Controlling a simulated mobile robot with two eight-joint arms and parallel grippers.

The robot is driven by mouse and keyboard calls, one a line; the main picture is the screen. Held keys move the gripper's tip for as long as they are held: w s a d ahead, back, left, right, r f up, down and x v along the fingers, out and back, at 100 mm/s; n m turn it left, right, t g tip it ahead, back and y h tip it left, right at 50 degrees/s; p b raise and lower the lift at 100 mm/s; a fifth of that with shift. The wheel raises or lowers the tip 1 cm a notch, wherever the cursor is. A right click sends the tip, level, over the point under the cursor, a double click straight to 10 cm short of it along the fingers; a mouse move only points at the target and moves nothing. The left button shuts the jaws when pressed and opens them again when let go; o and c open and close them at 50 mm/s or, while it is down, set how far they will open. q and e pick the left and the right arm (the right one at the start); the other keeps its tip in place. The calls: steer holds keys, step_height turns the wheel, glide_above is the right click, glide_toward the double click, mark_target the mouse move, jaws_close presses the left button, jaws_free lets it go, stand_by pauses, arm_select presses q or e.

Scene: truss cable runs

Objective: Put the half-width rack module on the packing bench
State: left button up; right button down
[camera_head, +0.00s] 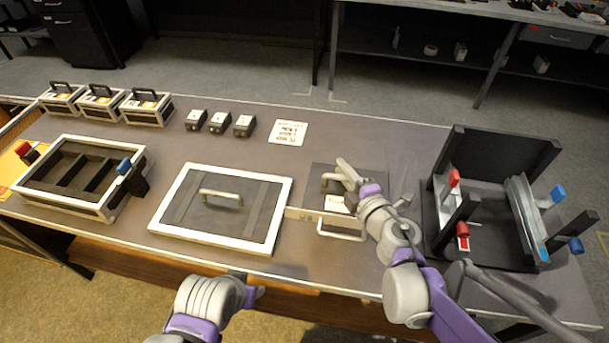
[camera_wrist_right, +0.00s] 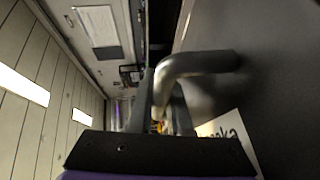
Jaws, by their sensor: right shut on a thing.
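The half-width rack module (camera_head: 318,207) is a dark box with a pale front strip, a front handle and a top handle. It is at the middle right of the grey bench (camera_head: 240,135), beside the white-framed lid; I cannot tell whether it rests on the bench or is just above it. My right gripper (camera_head: 347,174) is shut on the top handle. In the right wrist view, the bent metal handle (camera_wrist_right: 200,65) lies between the fingers, next to the dark module face with a white label. My left gripper (camera_head: 256,295) is empty-looking at the front edge, jaw state unclear.
A white-framed dark lid (camera_head: 168,205) lies left of the module. A divided tray (camera_head: 60,195) with red and blue clamps is farther left. A black rack fixture (camera_head: 495,190) stands right. Several handled cases and small blocks line the back, beside a white card (camera_head: 288,132).

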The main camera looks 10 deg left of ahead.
mark_target(341, 198)
step_height(341, 198, down, 10)
steer(key=shift+s+r+b, duration=0.1)
steer(key=shift+b, duration=1.05)
steer(key=c, duration=0.8)
jaws_free()
steer(key=shift+c, duration=0.2)
steer(key=shift+s+d, duration=0.15)
steer(key=shift+s, duration=0.05)
steer(key=v, duration=1.1)
steer(key=shift+s+d+p, duration=0.15)
steer(key=shift+s+p, duration=0.1)
steer(key=shift+p, duration=0.1)
